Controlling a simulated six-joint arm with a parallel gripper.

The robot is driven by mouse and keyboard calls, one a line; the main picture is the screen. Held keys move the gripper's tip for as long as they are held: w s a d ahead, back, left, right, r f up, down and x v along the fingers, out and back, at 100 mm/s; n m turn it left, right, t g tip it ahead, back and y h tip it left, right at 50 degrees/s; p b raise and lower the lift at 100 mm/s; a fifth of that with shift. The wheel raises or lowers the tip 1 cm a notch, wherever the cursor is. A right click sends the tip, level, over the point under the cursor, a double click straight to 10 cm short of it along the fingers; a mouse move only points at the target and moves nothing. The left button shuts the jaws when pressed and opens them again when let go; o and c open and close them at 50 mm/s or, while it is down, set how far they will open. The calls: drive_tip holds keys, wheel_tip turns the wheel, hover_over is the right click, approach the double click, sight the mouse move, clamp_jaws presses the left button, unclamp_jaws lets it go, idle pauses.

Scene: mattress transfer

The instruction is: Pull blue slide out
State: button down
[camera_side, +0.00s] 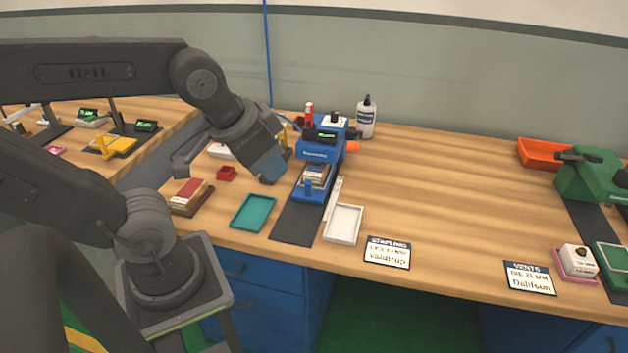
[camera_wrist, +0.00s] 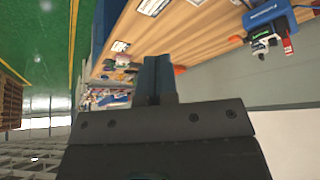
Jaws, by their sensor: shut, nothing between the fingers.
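The blue press-like machine (camera_side: 325,143) stands on the wooden bench, and its blue head also shows at the upper right of the wrist view (camera_wrist: 265,14). The blue slide (camera_side: 306,196) lies low at its front, with a small upright blue knob (camera_side: 308,186) and a stack of cards or blocks on it under the head. My gripper (camera_side: 268,176) is just left of the machine, above the bench and apart from the slide. Its dark blue fingers are together and empty in the wrist view (camera_wrist: 156,70).
A teal tray (camera_side: 253,213), a white tray (camera_side: 343,224) and a brown tray with a red-topped stack (camera_side: 190,196) lie around the machine. A white bottle (camera_side: 366,118) stands behind it. A green machine (camera_side: 590,175) is at the right. The bench between is clear.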

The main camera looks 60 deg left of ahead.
drive_tip(key=c, duration=1.8)
unclamp_jaws()
drive_tip(key=shift+o, duration=0.7)
drive_tip(key=shift+w+a, duration=0.15)
drive_tip(key=shift+w, duration=0.05)
drive_tip(key=o, duration=0.5)
drive_tip(key=w+a+n, duration=0.1)
drive_tip(key=w, duration=0.1)
drive_tip(key=w+a+n+g, duration=0.1)
drive_tip(key=w+a, duration=0.1)
drive_tip(key=w, duration=0.1)
drive_tip(key=shift+w+a+n+y, duration=0.2)
drive_tip(key=shift+w+n+y, duration=0.1)
drive_tip(key=shift+n, duration=0.1)
drive_tip(key=shift+c, duration=0.2)
drive_tip(key=shift+o, duration=1.1)
drive_tip(key=w+a+f+n+g, duration=0.1)
drive_tip(key=w+a+n, duration=0.1)
drive_tip(key=w+a, duration=0.2)
drive_tip(key=shift+w+a+f+n+g, duration=0.3)
drive_tip(key=shift+w+f+g, duration=0.1)
drive_tip(key=shift+w, duration=0.15)
drive_tip(key=n+g, duration=0.3)
drive_tip(key=n, duration=0.3)
hover_over(308, 182)
wheel_tip(308, 182, down, 11)
wheel_tip(308, 182, down, 14)
drive_tip(key=shift+r, duration=0.15)
